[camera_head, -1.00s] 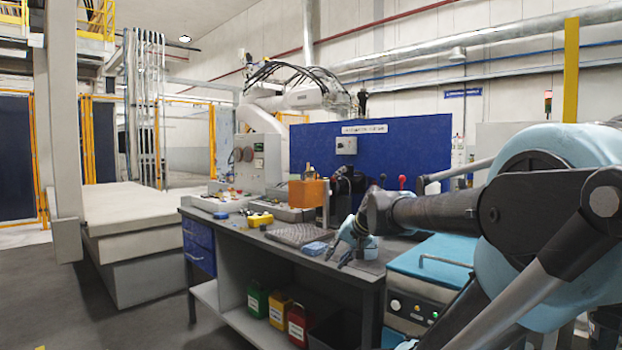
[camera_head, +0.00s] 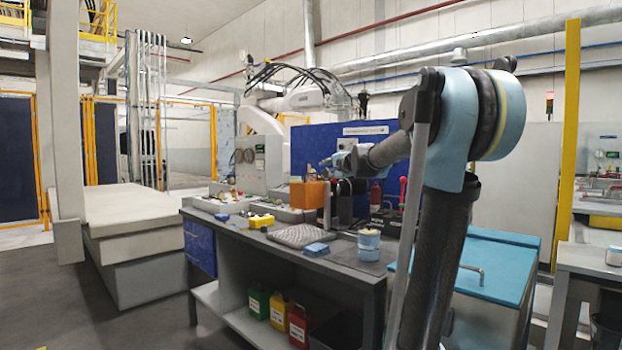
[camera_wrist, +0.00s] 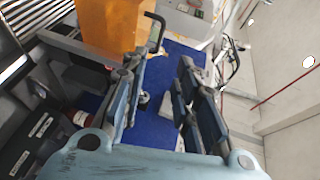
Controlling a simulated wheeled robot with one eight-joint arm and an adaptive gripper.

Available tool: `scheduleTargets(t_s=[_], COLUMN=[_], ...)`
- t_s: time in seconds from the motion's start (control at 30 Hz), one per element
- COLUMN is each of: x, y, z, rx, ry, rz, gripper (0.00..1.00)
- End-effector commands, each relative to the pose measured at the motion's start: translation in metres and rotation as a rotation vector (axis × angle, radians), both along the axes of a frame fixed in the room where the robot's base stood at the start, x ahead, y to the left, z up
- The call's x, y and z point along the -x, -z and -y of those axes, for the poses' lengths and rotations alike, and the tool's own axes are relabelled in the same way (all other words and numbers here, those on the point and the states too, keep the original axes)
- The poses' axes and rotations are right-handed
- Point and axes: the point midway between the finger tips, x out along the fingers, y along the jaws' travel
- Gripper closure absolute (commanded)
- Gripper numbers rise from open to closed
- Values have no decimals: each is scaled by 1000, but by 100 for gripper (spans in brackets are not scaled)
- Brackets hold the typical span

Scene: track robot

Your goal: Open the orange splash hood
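The orange splash hood (camera_head: 309,194) stands on the workbench (camera_head: 345,268) in the head view, towards its back. It also shows at the top of the wrist view (camera_wrist: 112,28), tilted by the camera angle. A black bent bar (camera_wrist: 156,28) sticks out beside it there. My gripper (camera_head: 326,162) is above and slightly right of the hood in the head view. In the wrist view my gripper (camera_wrist: 160,62) has its two fingers well apart with nothing between them. The left finger overlaps the hood's edge in the picture; I cannot tell whether they touch.
A red-handled lever (camera_head: 403,190) stands right of the hood. A blue-and-cream round container (camera_head: 369,244), a blue block (camera_head: 316,249) and a yellow box (camera_head: 261,220) lie on the bench front. A blue panel (camera_head: 305,146) rises behind. A blue-lidded chest (camera_head: 483,268) stands right.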

Motion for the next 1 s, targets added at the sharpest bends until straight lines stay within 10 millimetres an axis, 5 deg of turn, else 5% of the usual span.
scheduleTargets(t_s=[1.0], x=[-119], y=[24], z=[-48], rx=[3], ry=[-1], rz=[1], gripper=[72])
